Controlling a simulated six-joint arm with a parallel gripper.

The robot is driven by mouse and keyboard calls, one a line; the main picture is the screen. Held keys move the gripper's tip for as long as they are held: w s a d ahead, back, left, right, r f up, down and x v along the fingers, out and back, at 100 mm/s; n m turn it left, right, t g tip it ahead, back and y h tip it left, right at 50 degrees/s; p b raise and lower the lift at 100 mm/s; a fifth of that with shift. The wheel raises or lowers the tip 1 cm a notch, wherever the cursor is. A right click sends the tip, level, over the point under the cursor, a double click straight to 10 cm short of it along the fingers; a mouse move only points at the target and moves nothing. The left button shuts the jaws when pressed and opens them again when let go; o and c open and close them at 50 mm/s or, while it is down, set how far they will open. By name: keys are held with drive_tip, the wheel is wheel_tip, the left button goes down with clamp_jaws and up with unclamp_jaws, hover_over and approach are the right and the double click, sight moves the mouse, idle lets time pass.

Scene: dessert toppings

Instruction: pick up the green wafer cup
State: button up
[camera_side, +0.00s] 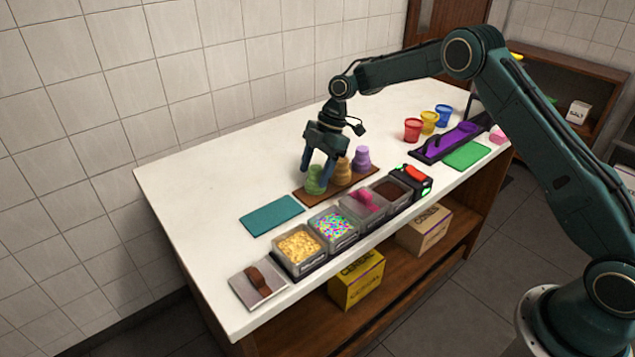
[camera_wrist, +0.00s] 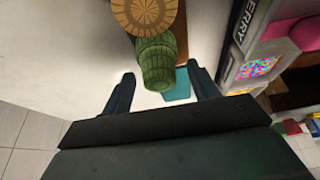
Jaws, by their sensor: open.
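The green wafer cup (camera_side: 315,180) stands at the left end of a brown board (camera_side: 364,182) in the side view. It also shows in the wrist view (camera_wrist: 156,62), ahead of and between my fingers. My gripper (camera_side: 320,165) is open just above and around the upper part of the green cup in the side view; in the wrist view the fingers (camera_wrist: 160,84) are apart with nothing held. I cannot tell whether a finger touches the cup. A tan wafer cup (camera_side: 342,171) stands right beside the green one, and a purple cup (camera_side: 362,159) stands beyond it.
A row of topping bins (camera_side: 299,249) runs along the front of the counter, close to the board. A teal mat (camera_side: 271,216) lies left of the board. Red, yellow and blue cups (camera_side: 413,130) stand at the back right. The left of the white counter (camera_side: 200,190) is clear.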

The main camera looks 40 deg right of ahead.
sight(321, 168)
drive_tip(key=c, duration=0.9)
drive_tip(key=shift+r, duration=0.1)
drive_tip(key=shift+r, duration=4.95)
drive_tip(key=shift+s+d, duration=0.1)
drive_tip(key=shift+d, duration=0.05)
drive_tip(key=shift+s+d, duration=0.3)
drive_tip(key=shift+d, duration=0.1)
drive_tip(key=s+d, duration=0.3)
drive_tip(key=s, duration=0.1)
drive_tip(key=s+d, duration=0.3)
drive_tip(key=s, duration=0.2)
drive_tip(key=s+d+f, duration=0.1)
drive_tip(key=s+d, duration=0.3)
drive_tip(key=shift+s+f, duration=0.1)
drive_tip(key=shift+s, duration=0.3)
